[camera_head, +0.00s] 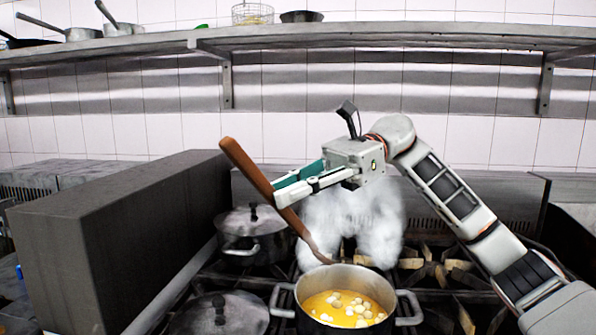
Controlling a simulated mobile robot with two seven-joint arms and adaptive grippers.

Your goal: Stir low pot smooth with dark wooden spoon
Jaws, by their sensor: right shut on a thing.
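A low steel pot (345,279) with two side handles stands on the stove at the lower middle. It holds orange-yellow liquid (322,306) with several pale lumps floating in it. My right gripper (281,192) is shut on the brown wooden spoon (245,165), above and to the left of the pot. The spoon is tilted, its upper end to the upper left and its lower end (322,257) near the pot's back rim. My left gripper is not in view.
A lidded pot (252,248) stands behind and left of the low pot, and another lid (219,314) shows at the front left. A big dark grey block (130,235) stands at left. White steam (352,217) rises behind the pot. A shelf (300,34) with pans runs above.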

